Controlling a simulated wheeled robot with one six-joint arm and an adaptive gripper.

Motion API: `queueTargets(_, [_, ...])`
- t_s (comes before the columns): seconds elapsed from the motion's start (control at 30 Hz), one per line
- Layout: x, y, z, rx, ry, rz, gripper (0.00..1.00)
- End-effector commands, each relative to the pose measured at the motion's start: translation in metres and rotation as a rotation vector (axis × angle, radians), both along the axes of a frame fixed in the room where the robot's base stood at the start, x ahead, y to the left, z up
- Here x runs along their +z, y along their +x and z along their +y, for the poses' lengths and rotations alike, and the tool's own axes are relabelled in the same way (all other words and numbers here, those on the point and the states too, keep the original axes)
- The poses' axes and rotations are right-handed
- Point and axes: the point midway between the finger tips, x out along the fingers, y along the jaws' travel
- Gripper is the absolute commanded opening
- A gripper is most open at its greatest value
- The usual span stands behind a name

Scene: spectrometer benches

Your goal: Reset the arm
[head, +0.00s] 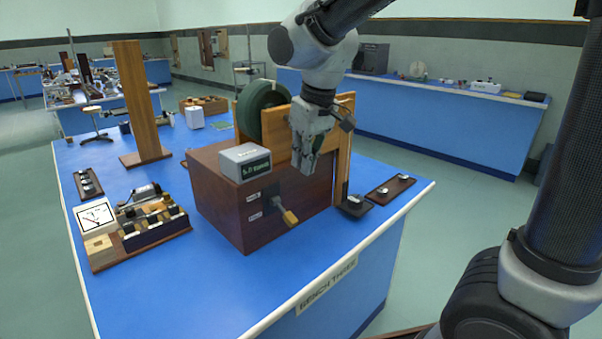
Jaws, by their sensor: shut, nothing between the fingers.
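My gripper (309,165) shows in the head view, pointing down in front of the right part of a dark wooden box (225,206) on the blue bench. Its fingers are close together with nothing between them. My arm reaches in from the top right and bends down at the wrist. The gripper hides part of the box's right side and of the wooden frame (344,150) behind it. I cannot tell whether the fingers touch the box.
On the blue bench (300,268), a grey unit (245,162) sits on the box, and a wooden-handled lever (289,217) sticks out in front. A green wheel (262,108) stands behind. A wooden post (137,95) and a meter board (150,232) are left.

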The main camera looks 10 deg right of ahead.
Motion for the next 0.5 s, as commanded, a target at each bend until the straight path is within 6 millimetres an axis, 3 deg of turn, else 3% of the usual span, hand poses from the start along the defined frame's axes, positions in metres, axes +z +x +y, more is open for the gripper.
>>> queueTargets(0.37, [0.002, -0.001, -0.001, 0.003, -0.003, 0.004, 0.00])
queueTargets(0.5, [-0.013, -0.021, -0.014, 0.010, -0.042, 0.058, 0.00])
